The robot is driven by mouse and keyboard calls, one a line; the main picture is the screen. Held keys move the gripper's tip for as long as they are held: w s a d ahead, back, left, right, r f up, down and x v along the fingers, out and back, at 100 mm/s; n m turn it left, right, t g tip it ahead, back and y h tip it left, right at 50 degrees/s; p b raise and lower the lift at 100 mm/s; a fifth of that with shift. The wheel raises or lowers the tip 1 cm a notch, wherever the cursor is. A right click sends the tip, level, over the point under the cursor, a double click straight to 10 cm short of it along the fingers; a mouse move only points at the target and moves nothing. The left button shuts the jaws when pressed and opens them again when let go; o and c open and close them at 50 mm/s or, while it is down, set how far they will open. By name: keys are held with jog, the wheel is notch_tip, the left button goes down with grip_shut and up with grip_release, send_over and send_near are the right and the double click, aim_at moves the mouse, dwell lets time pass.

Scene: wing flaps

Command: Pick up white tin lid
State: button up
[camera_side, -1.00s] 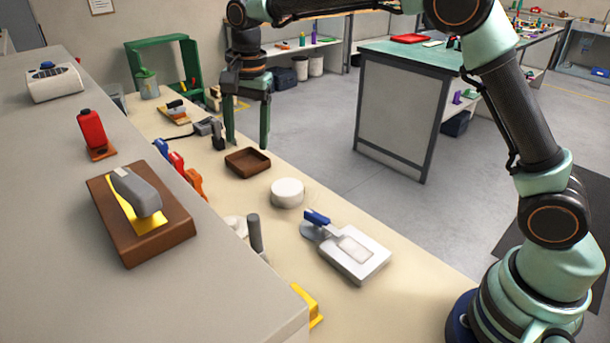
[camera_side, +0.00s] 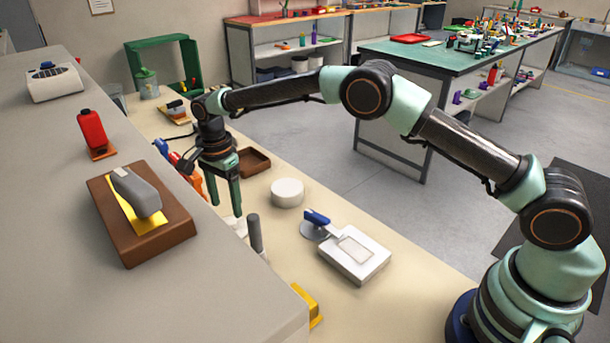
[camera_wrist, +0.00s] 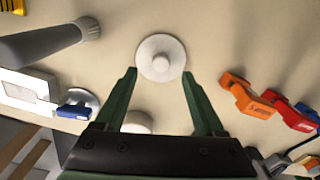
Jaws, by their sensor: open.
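The white tin lid (camera_wrist: 161,57) is a flat white disc with a raised knob, lying on the beige bench in the wrist view. In the side view the lid (camera_side: 233,224) is mostly hidden by the grey counter's edge and my gripper. My gripper (camera_side: 226,209) points down over it, fingers apart and empty. In the wrist view my fingertips (camera_wrist: 159,72) show on either side of the lid's near edge; I cannot tell the exact height. A white round tin (camera_side: 288,193) stands beside it; in the wrist view the tin (camera_wrist: 137,122) is partly hidden by my gripper.
A grey upright cylinder (camera_side: 255,233) stands close to the lid. Orange (camera_wrist: 247,96) and red (camera_wrist: 283,110) clamp-like pieces lie on the other side. A white block (camera_side: 355,254) with a blue-handled tool (camera_side: 316,218), and a brown tray (camera_side: 247,162), are nearby. The raised grey counter (camera_side: 235,290) borders the bench.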

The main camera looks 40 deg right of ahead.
aim_at(230, 221)
notch_tip(230, 221, down, 6)
jog(key=shift+w+d+r, duration=0.15)
jog(key=shift+r, duration=0.05)
grip_shut()
